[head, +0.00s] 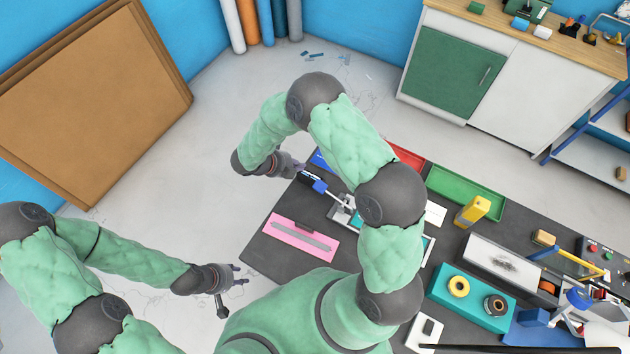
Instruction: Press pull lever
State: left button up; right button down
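The pull lever (317,184) is a bar with a blue and dark grip. It slopes from a metal mechanism on the dark table, and my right arm hides part of that mechanism. My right gripper (297,168) is just up and left of the lever's grip end, at the table's left edge. Its fingers are small and dark, and I cannot tell whether they touch the grip or how far apart they are. My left gripper (241,275) is over the floor left of the table, away from the lever. Its fingers are apart and empty.
The dark table (262,246) holds a pink board (300,238), a green tray (465,192), a yellow block (472,211) and a teal holder (470,298) with tape rolls. My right arm crosses above the table. The floor to the left is open.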

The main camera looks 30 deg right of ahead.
aim_at(334, 198)
jog(key=k+j, duration=0.1)
jog(key=j, duration=1.4)
